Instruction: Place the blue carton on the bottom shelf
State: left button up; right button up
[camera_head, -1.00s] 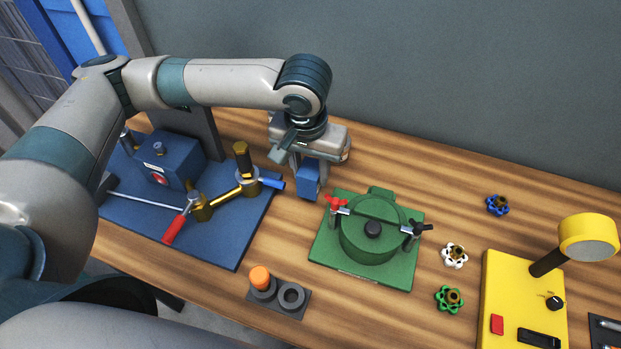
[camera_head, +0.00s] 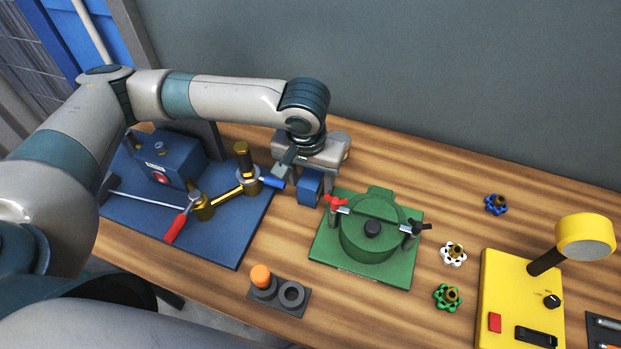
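The blue carton (camera_head: 311,187) is a small blue box in the middle of the view, beside the left edge of the green plate. My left gripper (camera_head: 311,178) points down with a finger on each side of it and is shut on it. The gripper body covers the carton's top. Whether the carton's underside touches the table cannot be told. My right gripper is not in view. No bottom shelf can be made out in this view.
On the wooden table (camera_head: 405,165) stand a blue valve rig (camera_head: 240,245), a green round-lidded fixture (camera_head: 365,262), a dark holder with an orange-topped peg (camera_head: 261,276), several small handwheels (camera_head: 496,204) and a yellow lamp box (camera_head: 500,290). A grey wall (camera_head: 420,70) rises behind. The table's back middle is clear.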

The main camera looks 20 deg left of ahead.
aim_at(309, 183)
pick_arm(q)
jog(key=shift+r, duration=0.1)
jog(key=shift+r, duration=0.3)
jog(key=r, duration=0.3)
jog(key=s+r+b, duration=0.1)
jog(key=r, duration=0.2)
jog(key=r+b, duration=0.1)
jog(key=r, duration=0.3)
jog(key=shift+s, duration=0.15)
jog(key=shift+s+r, duration=0.1)
jog(key=shift+r, duration=0.6)
